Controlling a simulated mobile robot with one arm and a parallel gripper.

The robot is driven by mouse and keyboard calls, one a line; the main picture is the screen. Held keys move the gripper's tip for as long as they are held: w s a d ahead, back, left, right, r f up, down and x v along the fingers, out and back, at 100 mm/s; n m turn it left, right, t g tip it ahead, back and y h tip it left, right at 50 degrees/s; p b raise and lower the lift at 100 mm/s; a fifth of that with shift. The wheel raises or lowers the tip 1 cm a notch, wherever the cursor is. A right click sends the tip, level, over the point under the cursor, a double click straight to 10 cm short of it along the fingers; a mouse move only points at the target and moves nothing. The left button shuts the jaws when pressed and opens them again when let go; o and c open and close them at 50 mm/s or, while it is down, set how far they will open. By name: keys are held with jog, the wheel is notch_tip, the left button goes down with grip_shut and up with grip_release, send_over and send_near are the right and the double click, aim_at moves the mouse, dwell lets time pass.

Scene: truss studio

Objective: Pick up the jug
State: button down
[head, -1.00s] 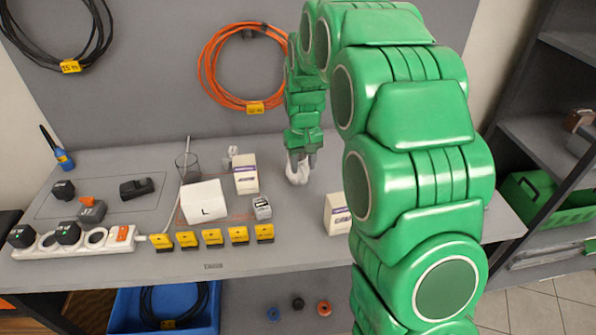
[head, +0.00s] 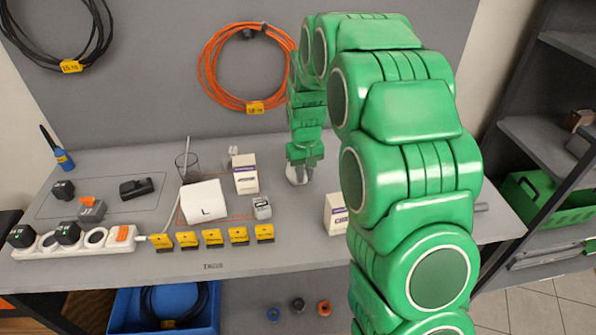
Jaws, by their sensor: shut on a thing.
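The white jug (head: 293,175) stands on the grey workbench (head: 300,222), toward the back and just right of the boxes. Only part of it shows, as my gripper covers its upper right side. My gripper (head: 304,166) points down over the jug and is shut on it. The fingertips are partly hidden, so I cannot tell exactly which part of the jug they grip. I see no gap between the jug and the bench.
Another box (head: 336,215) stands in front, beside my arm. Yellow tags (head: 213,237) line the front. The bench between is clear.

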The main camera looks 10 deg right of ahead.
jog(key=shift+r, duration=0.1)
dwell(0.4)
jog(key=shift+r, duration=1.6)
jog(key=s+r, duration=0.9)
jog(key=s, duration=0.4)
jog(key=shift+s+d+r, duration=0.25)
jog(key=shift+s+d, duration=0.15)
jog(key=shift+d, duration=0.05)
